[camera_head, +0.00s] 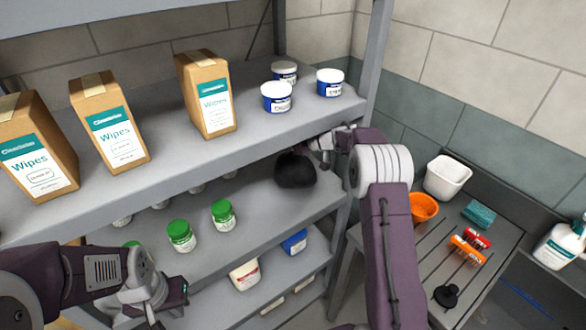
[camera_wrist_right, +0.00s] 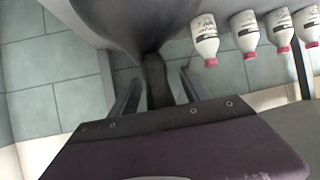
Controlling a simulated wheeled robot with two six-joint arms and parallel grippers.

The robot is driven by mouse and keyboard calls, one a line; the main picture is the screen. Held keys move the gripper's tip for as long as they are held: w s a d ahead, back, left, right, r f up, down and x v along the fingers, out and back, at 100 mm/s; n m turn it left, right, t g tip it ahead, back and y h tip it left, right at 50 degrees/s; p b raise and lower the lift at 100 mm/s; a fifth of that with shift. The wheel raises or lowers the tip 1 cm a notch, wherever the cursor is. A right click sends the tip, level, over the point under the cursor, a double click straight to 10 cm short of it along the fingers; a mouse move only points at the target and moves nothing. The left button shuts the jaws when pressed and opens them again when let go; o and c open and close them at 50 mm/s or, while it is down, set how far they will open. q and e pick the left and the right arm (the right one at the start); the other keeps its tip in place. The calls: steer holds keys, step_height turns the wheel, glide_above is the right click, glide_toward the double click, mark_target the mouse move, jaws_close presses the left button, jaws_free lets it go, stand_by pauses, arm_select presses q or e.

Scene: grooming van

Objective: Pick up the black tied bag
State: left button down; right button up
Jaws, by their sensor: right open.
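The black tied bag (camera_head: 295,170) sits on the middle shelf, toward its right end. It also fills the top of the right wrist view (camera_wrist_right: 140,22) as a dark rounded shape. Its narrow tied neck (camera_wrist_right: 157,80) reaches down between the two fingers. My right gripper (camera_head: 322,146) is at the bag's upper right side; in the wrist view (camera_wrist_right: 158,92) its fingers are apart, with gaps on both sides of the neck. My left gripper (camera_head: 168,305) is low at the left, away from the bag; its finger opening is unclear.
The upper shelf (camera_head: 235,145) hangs close above the bag, with wipes boxes (camera_head: 207,95) and white tubs (camera_head: 276,97). Green-lidded jars (camera_head: 223,215) stand left of the bag. A side table holds an orange bowl (camera_head: 424,207) and a white container (camera_head: 447,177).

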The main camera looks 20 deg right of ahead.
steer(key=shift+s+d+r, duration=0.1)
jaws_close()
stand_by(1.2)
